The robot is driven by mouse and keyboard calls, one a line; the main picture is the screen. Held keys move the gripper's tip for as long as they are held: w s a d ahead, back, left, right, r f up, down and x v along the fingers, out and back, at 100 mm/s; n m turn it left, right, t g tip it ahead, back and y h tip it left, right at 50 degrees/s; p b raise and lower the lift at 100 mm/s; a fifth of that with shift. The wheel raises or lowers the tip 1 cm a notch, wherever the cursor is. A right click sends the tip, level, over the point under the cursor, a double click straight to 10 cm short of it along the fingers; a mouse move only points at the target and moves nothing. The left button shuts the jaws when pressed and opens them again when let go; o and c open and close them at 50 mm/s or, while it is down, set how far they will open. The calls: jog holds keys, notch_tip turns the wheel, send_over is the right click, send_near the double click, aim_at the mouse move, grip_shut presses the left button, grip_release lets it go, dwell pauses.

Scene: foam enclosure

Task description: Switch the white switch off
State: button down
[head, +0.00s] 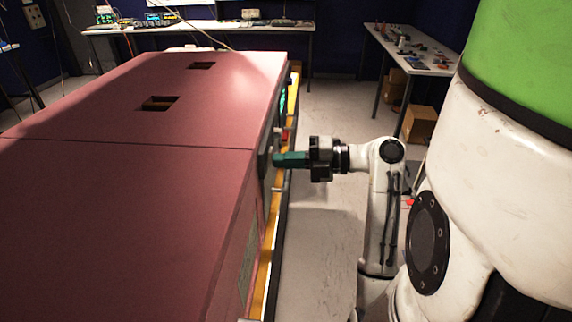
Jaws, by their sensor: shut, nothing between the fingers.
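My gripper (277,159) is shut, with teal fingers pointing left at the side face of the large pinkish-red foam enclosure (110,215). The fingertips are at or very close to a dark panel (265,165) on that side face; I cannot tell whether they touch it. The white switch cannot be made out; the side face is seen at a steep angle and partly hidden by the fingers. A small red part (285,134) shows on the side face just beyond the gripper.
A yellow ledge (263,275) runs along the enclosure's side. The top has two rectangular openings. Tables with equipment stand at the back (200,27) and back right (408,52). Cardboard boxes (420,124) sit under the right table.

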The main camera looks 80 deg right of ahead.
jog(key=s+r+b, duration=0.1)
jog(key=s+b, duration=0.2)
jog(key=s, duration=0.7)
jog(key=shift+s+d, duration=0.3)
jog(key=shift+s, duration=0.05)
jog(key=shift+w, duration=0.1)
